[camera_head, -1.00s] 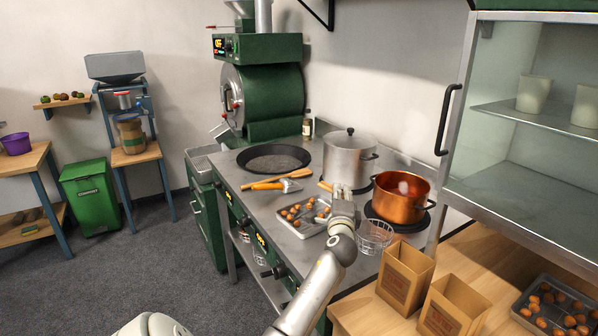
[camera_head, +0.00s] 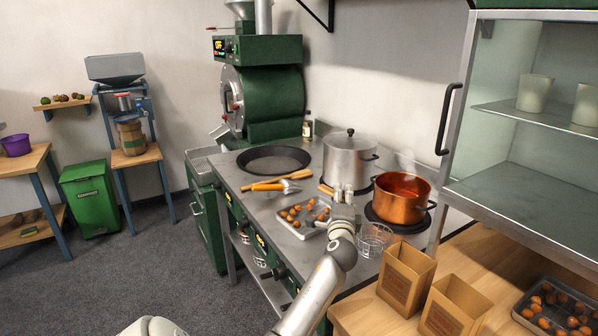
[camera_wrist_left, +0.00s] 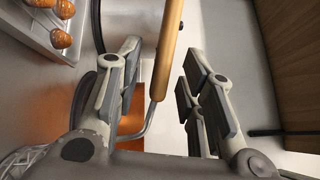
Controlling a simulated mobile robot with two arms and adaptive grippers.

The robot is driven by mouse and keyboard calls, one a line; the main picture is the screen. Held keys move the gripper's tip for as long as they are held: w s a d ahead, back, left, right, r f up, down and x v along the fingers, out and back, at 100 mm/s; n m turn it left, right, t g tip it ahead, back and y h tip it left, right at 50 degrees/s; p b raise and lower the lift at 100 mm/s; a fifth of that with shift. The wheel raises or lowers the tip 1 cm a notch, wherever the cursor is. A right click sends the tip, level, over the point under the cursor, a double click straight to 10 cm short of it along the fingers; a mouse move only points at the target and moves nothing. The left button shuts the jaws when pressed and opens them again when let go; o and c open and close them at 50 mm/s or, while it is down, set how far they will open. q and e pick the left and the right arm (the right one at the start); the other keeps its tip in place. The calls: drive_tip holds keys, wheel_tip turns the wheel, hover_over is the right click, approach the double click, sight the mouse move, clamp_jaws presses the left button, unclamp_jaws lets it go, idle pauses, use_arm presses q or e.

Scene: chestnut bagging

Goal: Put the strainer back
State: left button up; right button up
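The strainer is a wire basket (camera_head: 374,241) on the counter's front right, just right of my left gripper (camera_head: 343,192) in the head view. In the left wrist view its wire mesh (camera_wrist_left: 22,160) shows at the lower left, and a bent metal rod runs up to a golden-brown handle (camera_wrist_left: 168,45). My left gripper (camera_wrist_left: 160,85) is open there. The handle appears between its two fingers, with a visible gap on each side. I cannot tell how deep it sits between them. My right gripper is not in view.
A copper pot (camera_head: 402,200) sits on the burner behind the strainer, beside a lidded steel pot (camera_head: 350,155). A tray (camera_head: 308,231) of chestnuts lies left of the gripper. Paper bags (camera_head: 406,277) stand on the wooden table at right. A black pan (camera_head: 273,159) is farther back.

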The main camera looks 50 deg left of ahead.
use_arm(q)
drive_tip(key=v, duration=1.1)
drive_tip(key=shift+s+d, duration=0.25)
drive_tip(key=shift+d, duration=0.05)
